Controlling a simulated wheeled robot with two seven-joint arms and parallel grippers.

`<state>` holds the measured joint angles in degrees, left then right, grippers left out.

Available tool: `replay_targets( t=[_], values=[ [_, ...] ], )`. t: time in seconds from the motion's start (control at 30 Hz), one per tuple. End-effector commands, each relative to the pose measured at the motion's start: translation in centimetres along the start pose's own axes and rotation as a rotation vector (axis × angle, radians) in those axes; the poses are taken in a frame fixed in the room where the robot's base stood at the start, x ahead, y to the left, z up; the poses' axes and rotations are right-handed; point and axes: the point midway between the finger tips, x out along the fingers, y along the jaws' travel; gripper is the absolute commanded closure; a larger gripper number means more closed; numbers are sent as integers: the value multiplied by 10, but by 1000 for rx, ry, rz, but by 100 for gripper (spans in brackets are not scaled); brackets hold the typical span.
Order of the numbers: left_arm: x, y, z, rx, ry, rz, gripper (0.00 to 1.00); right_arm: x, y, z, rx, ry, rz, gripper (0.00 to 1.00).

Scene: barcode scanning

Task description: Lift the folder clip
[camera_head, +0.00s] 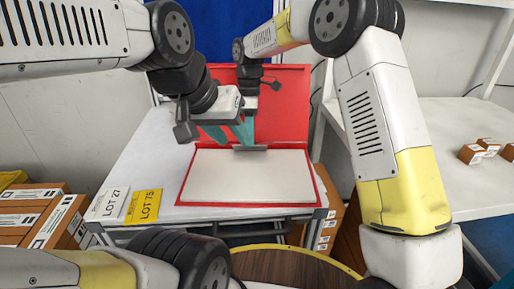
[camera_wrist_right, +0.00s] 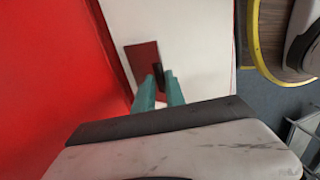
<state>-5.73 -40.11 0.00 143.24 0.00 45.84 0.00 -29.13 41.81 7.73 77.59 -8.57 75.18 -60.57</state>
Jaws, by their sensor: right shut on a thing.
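A red folder (camera_head: 183,187) lies open on the table, its cover standing upright behind a stack of white paper (camera_head: 250,178). The grey folder clip (camera_head: 256,148) sits at the paper's far edge. In the right wrist view, my right gripper (camera_wrist_right: 161,88) has its teal fingers shut on the dark upper part of the clip (camera_wrist_right: 158,72); the clip's plate looks dark red there. My left gripper (camera_head: 227,137) hangs in front of the right wrist, with its teal fingers apart and seemingly empty. It partly hides the right gripper in the head view.
The white table (camera_head: 155,165) carries a white LOT 27 card (camera_head: 114,204) and a yellow LOT 75 card (camera_head: 145,206), left of the folder. Brown boxes (camera_head: 30,218) stand at the lower left. Small boxes (camera_head: 471,154) sit on the right shelf.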

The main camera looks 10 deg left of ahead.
Motion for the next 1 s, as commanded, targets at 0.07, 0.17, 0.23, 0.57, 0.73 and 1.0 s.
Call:
replay_targets(
  t=[0.07, 0.17, 0.23, 0.57, 0.73, 1.0],
  values=[
    [0, 0, 0, 0, 0, 0, 64, 0, 0, 0, 0, 0, 0, 100],
    [0, 0, 0, 0, 0, 0, 64, 0, 0, 0, 0, 0, -1, 100],
    [0, 0, 0, 0, 0, 0, 64, -1, 1, 0, 0, 0, -4, 100],
    [0, 0, 0, 0, 0, 0, 64, -7, 9, -1, 0, 0, -41, 100],
    [0, 0, 0, 0, 0, 0, 64, -10, 12, -1, 0, 0, -61, 100],
    [0, 0, 0, 0, 0, 0, 64, -13, 15, 0, -1, 0, -81, 100]
  ],
)
